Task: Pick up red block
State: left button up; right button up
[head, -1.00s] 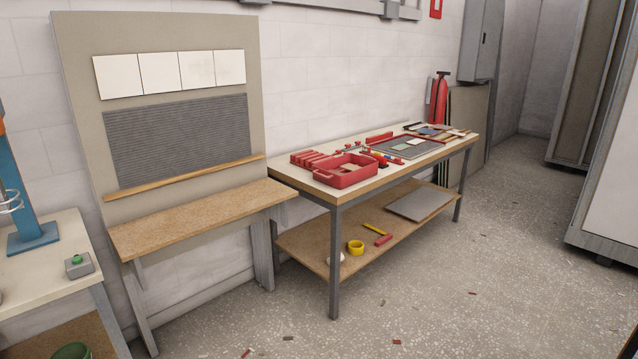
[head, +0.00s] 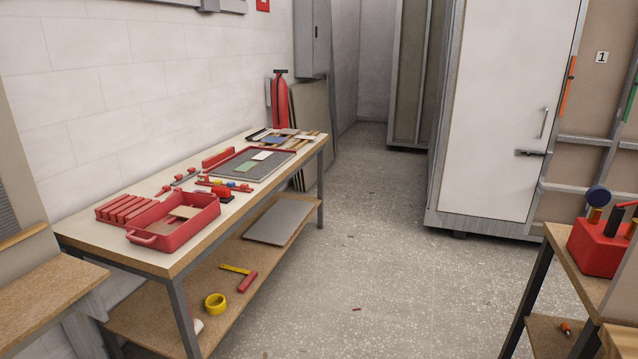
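Several red things lie on the workbench (head: 290,160), and I cannot tell which one is the red block. A long red block (head: 218,157) stands at the bench's back edge. A red ribbed piece (head: 122,208) lies at the near left end. A small red and black item (head: 222,193) lies near the middle, by the front edge. A red bar-shaped piece (head: 248,283) lies on the lower shelf. Neither of my grippers is in view.
A red tray (head: 178,237) and a grey mat board (head: 245,169) are on the bench. A yellow tape roll (head: 215,304) is on its shelf. At right stands another table with a red tool holder (head: 597,250). The speckled floor (head: 390,270) between is mostly clear.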

aim_at(225, 194)
jog(key=i+l+z, duration=0.15)
jog(key=i, duration=0.75)
